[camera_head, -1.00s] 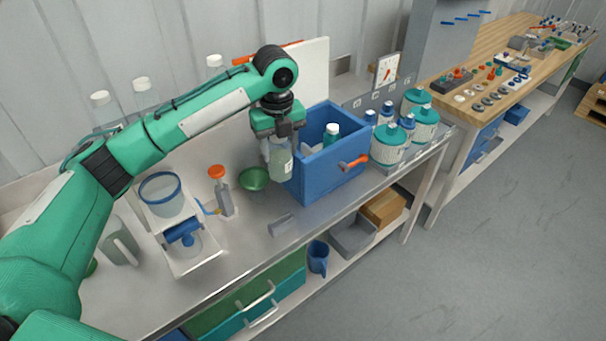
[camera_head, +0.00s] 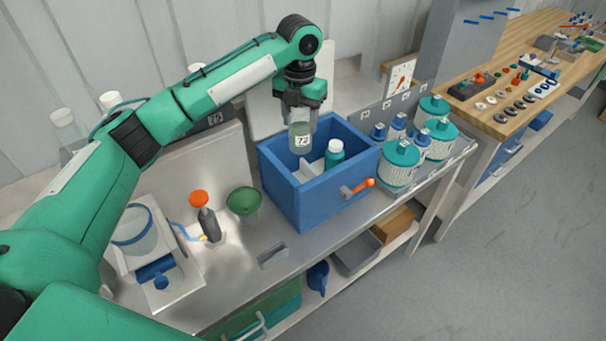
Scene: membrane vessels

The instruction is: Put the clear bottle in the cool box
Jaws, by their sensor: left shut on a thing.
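The clear bottle (camera_head: 300,138) has a white label reading about "73" and hangs upright from my left gripper (camera_head: 301,104). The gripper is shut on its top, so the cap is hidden. The cool box (camera_head: 312,203) is a blue open-topped box on the steel bench, with an orange-handled latch or tap on its front. The bottle is over the left part of the box's opening, its lower end at about rim level or slightly inside; the exact depth is hard to tell. A teal bottle with a white cap (camera_head: 334,153) stands inside the box beside a pale divider. My right gripper is not in view.
Several teal-lidded jars (camera_head: 400,163) and small blue-capped bottles stand right of the box. A green bowl (camera_head: 243,201), an orange-topped bottle (camera_head: 207,217) and a clear vessel on a stand (camera_head: 133,229) are left of it.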

